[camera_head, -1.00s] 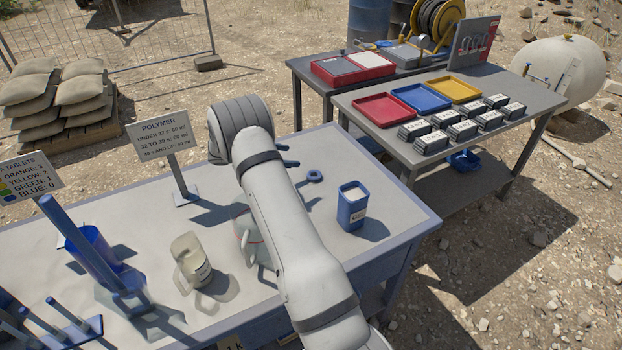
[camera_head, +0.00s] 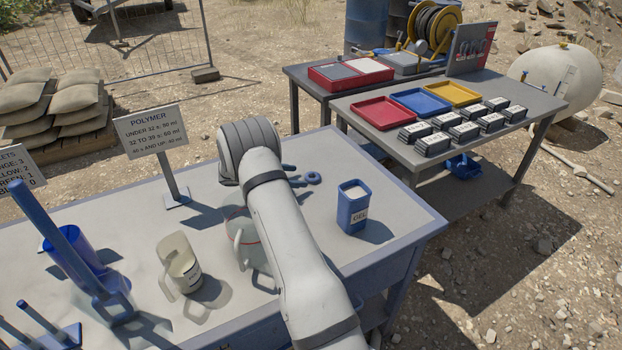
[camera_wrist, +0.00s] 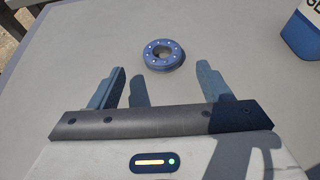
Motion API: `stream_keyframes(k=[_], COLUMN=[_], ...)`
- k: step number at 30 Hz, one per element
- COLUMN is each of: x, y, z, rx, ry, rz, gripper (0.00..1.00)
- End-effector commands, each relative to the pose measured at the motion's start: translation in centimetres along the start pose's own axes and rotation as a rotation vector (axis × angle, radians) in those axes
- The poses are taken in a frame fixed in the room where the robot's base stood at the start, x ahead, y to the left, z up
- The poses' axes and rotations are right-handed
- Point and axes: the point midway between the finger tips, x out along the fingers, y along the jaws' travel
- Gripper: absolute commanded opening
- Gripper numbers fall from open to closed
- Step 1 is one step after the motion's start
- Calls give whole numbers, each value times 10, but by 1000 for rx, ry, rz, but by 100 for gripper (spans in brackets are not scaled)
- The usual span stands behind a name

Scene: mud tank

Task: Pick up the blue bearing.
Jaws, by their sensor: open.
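The blue bearing (camera_head: 312,178) is a small ring lying flat on the near table, just beyond my arm's end in the head view. In the wrist view the bearing (camera_wrist: 164,55) lies ahead of the fingertips, a little right of the middle between them. My gripper (camera_wrist: 160,85) is open and empty, its two blue-grey fingers apart, with the bearing clear of both. In the head view the fingers (camera_head: 304,178) show only partly past my arm.
A blue container marked GEL (camera_head: 353,207) stands right of the bearing. A beige pitcher (camera_head: 180,265) and a clear vessel (camera_head: 246,236) stand on the left, the vessel partly hidden by my arm. A POLYMER sign (camera_head: 153,135) stands behind. Tabletop around the bearing is clear.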

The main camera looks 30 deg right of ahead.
Motion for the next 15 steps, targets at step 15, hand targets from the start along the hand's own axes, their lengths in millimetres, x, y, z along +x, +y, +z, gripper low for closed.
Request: stream_keyframes(k=[15], x=[41], y=[-3], z=[2], rx=[0], ry=[1], rz=[1], gripper=[71])
